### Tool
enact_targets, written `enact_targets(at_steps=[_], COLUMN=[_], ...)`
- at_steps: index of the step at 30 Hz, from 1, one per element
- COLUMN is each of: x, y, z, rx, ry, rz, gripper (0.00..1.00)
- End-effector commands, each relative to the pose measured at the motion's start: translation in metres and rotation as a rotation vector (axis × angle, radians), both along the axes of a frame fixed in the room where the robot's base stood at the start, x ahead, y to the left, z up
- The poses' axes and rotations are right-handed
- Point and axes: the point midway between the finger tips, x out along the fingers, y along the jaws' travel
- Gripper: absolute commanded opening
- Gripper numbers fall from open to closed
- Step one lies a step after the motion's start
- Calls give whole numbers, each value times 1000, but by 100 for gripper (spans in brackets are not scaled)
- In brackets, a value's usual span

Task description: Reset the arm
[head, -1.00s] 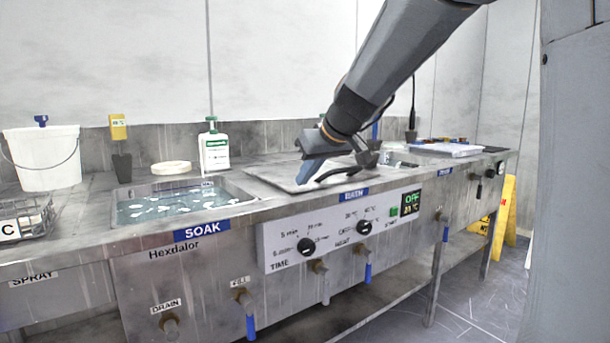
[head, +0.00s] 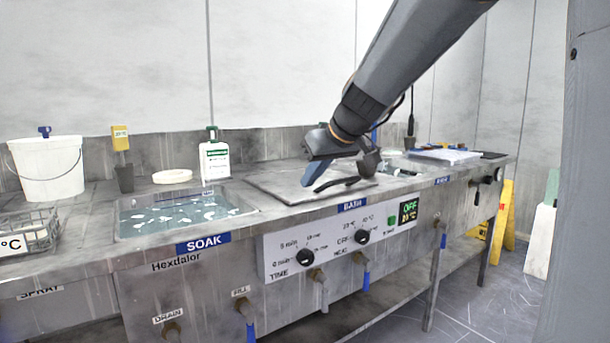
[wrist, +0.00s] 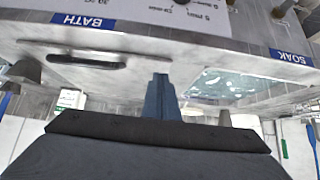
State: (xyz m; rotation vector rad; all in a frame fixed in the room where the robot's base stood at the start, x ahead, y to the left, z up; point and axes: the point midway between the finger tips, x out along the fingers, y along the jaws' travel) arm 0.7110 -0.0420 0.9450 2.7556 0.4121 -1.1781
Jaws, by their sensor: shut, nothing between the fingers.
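My gripper (head: 311,181) hangs over the bath's metal lid (head: 280,182), its narrow blue fingers pointing down and to the left. The fingers are together with nothing between them; they also show closed at the centre of the wrist view (wrist: 161,84). The lid's dark curved handle (head: 338,184) lies just right of the fingertips in the head view. In the wrist view the scene is upside down and the handle (wrist: 88,60) is left of the fingers, apart from them. I cannot tell the exact height above the lid.
The open soak tank (head: 180,213) with liquid and pale pieces is left of the lid. A white bottle (head: 214,162), a white bucket (head: 46,170) and a wire basket (head: 40,238) stand along the counter. A yellow floor sign (head: 504,220) stands right.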

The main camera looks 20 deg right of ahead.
Motion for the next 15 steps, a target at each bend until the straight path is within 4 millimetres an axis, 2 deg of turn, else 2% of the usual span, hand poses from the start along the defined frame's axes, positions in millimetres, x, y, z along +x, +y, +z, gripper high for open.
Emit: enact_targets(at_steps=[6,10,15], x=[-40,-55,-63], y=[-13,-17,-20], z=[-15,-21,-25], rx=[0,0,0], ry=[-1,-1,-1], rz=[-3,-3,-1], gripper=[0,0,0])
